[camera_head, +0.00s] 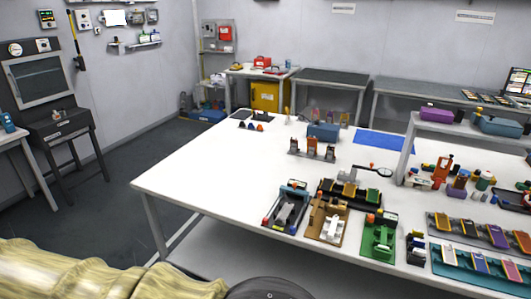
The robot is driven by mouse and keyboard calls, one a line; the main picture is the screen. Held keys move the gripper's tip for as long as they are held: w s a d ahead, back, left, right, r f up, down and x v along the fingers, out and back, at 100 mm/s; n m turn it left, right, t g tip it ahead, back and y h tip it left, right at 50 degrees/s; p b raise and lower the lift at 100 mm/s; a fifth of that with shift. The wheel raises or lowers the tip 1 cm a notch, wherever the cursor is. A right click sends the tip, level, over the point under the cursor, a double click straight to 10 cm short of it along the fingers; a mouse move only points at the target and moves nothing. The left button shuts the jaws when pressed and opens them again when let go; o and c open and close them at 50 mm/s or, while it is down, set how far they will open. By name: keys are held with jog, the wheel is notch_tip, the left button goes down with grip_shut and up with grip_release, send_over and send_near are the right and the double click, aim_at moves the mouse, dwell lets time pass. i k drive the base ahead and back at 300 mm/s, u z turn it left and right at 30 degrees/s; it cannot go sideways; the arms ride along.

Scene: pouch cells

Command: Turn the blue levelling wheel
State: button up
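No blue levelling wheel can be made out for certain at this size. A row of small fixtures stands along the front edge of the white table (190,172). The leftmost is a dark fixture (287,208) with a grey part on it, a blue piece at its top and small red and yellow knobs. Beside it are a tan fixture (328,222) and a green fixture (379,238). My gripper is not in view. A pale yellow ribbed sleeve and a dark round part at the bottom edge hide what lies behind them.
The left part of the tabletop is clear, with small coloured cones (250,126) at its far side. A blue mat (384,144), a blue box (323,131) and a magnifier (385,172) lie further right. Coloured racks (470,263) crowd the right front. Open floor (130,190) lies left.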

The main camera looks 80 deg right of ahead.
aim_at(292, 230)
jog(key=k, duration=1.1)
jog(key=z, duration=1.85)
jog(key=i, duration=0.45)
jog(key=z, duration=0.05)
